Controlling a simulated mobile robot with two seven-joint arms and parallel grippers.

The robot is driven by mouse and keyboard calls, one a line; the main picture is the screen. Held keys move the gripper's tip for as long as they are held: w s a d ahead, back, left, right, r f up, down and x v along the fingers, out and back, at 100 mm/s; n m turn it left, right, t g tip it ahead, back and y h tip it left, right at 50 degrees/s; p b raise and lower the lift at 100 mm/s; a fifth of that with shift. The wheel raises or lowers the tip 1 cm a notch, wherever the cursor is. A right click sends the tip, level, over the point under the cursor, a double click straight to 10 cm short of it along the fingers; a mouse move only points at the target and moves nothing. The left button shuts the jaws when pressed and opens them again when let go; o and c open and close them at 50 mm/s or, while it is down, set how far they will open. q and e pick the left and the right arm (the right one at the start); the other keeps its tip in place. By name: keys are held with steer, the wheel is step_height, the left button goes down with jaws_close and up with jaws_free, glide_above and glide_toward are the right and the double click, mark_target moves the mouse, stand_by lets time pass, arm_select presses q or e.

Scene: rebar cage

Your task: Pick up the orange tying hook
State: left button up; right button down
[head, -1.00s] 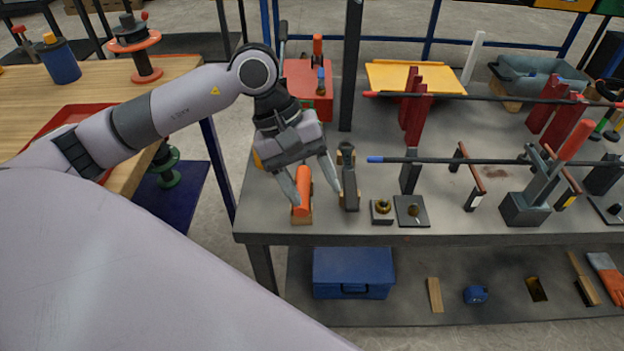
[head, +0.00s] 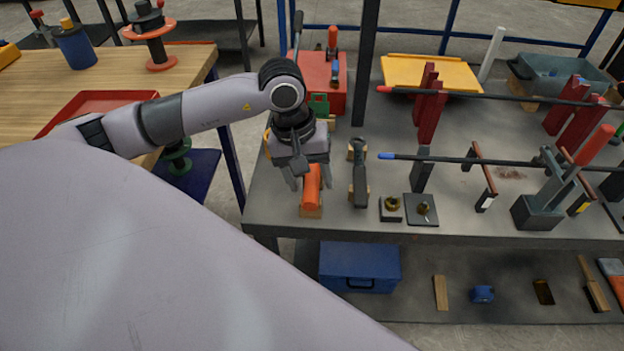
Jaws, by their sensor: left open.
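The orange tying hook (head: 311,187) shows as an orange handle resting on a small wooden block near the front left of the grey workbench (head: 275,212). My left gripper (head: 311,184) is open over the handle, with a finger on either side of it. I cannot tell whether the fingers touch the handle. The far end of the hook is hidden under the gripper. My right gripper is not in view.
A dark tool (head: 359,180) on a wooden stand is close on the right. A red toolbox (head: 320,88) stands behind, beside a dark post (head: 367,60). A blue-tipped bar (head: 450,158) spans the bench to the right. A blue box (head: 360,268) sits on the lower shelf.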

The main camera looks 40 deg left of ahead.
arm_select(q)
jaws_close()
steer(key=shift+r, duration=0.15)
step_height(320, 180, up, 20)
stand_by(0.5)
